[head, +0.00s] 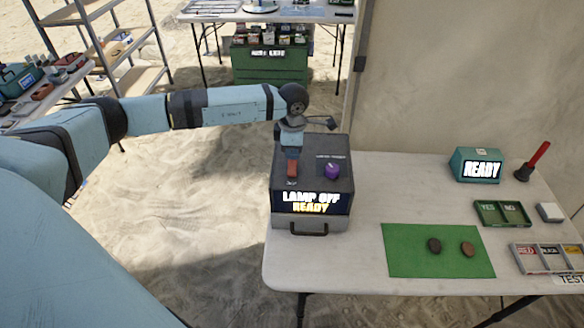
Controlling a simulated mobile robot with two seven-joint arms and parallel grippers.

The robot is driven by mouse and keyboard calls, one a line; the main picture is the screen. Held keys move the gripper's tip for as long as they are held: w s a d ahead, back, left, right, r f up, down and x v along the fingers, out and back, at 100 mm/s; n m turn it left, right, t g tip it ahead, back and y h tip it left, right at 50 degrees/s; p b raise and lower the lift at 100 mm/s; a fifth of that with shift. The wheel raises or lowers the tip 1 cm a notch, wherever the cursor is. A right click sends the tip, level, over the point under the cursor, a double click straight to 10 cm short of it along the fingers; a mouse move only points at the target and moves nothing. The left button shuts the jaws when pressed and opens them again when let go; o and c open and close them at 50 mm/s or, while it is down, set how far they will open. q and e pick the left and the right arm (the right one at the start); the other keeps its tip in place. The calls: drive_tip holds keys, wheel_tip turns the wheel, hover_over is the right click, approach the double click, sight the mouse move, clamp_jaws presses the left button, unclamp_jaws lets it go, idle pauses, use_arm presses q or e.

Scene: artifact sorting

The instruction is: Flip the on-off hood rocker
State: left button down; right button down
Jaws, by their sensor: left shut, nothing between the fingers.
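The lamp hood (342,184) is a dark box on the left part of the white table. Its front display reads "LAMP OFF READY". A purple knob (331,171) sits on the right of its top face. My left gripper (292,180) points down over the left of the top face, shut, with nothing seen between its fingers. A small red part shows at the fingertips, and I cannot tell whether it is the rocker or part of the gripper. The rocker is otherwise hidden. My right gripper is not in view.
On the white table (375,215), right of the hood, lie a green mat (410,262) with two dark oval pieces, a green YES/NO tray (502,224), a labelled grey tray (548,270) and a teal READY box (476,178). A red-handled tool (535,160) stands behind.

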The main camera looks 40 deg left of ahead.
sight(293, 162)
use_arm(q)
drive_tip(key=shift+f+b, duration=0.65)
drive_tip(key=shift+f, duration=0.3)
drive_tip(key=shift+r, duration=0.15)
drive_tip(key=shift+r+p, duration=1.75)
drive_tip(key=shift+r, duration=1.7)
